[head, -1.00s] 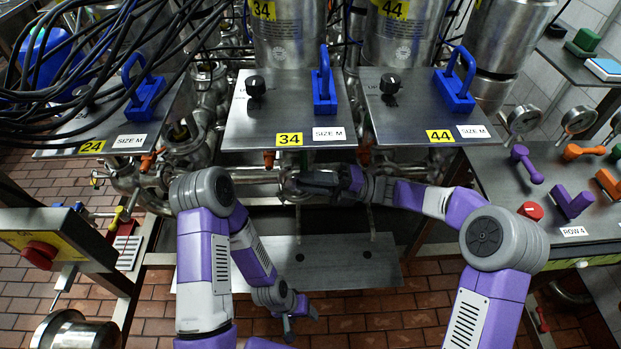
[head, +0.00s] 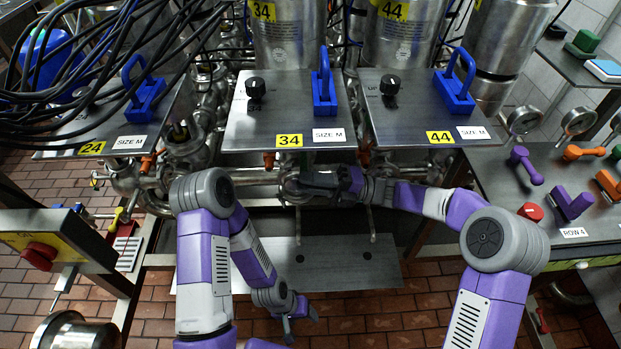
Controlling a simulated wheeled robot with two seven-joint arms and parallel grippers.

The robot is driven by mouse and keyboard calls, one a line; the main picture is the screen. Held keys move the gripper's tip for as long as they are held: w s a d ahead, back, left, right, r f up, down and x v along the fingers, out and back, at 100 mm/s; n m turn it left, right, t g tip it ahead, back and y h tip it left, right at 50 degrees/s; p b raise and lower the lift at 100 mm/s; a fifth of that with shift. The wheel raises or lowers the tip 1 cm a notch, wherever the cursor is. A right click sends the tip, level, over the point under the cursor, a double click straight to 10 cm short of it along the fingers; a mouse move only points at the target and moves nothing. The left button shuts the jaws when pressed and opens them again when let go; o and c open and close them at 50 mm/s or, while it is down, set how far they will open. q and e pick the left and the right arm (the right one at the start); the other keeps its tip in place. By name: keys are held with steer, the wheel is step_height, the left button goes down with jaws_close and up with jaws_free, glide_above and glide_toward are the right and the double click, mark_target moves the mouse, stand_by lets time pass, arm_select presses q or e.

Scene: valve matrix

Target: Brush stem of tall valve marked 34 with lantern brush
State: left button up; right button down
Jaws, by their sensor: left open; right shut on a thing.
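The tall valve marked 34 (head: 287,45) is a steel cylinder at the top centre, behind a steel plate (head: 270,105) with its own 34 label (head: 289,141). Its stem cannot be made out. My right gripper (head: 300,187) is below the front edge of this plate, reaching in from the right among the pipes. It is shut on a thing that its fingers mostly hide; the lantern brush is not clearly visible. My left gripper (head: 300,322) is open and empty, lower down over the brick floor, well apart from the valve.
Plates with blue handles marked 24 (head: 91,148) and 44 (head: 440,137) flank the middle plate. Black cables (head: 75,65) hang at the upper left. A bench (head: 520,200) with coloured handles and gauges is at the right. A flat lower shelf (head: 340,268) is under the pipes.

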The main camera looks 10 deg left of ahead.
steer(key=shift+w+a+f, duration=0.2)
steer(key=shift+w, duration=0.5)
steer(key=shift+s, duration=0.1)
steer(key=shift+s+d+r, duration=0.2)
steer(key=shift+s, duration=0.4)
steer(key=shift+w, duration=0.1)
steer(key=shift+w+a+r, duration=0.2)
steer(key=shift+w, duration=0.45)
steer(key=shift+d, duration=0.15)
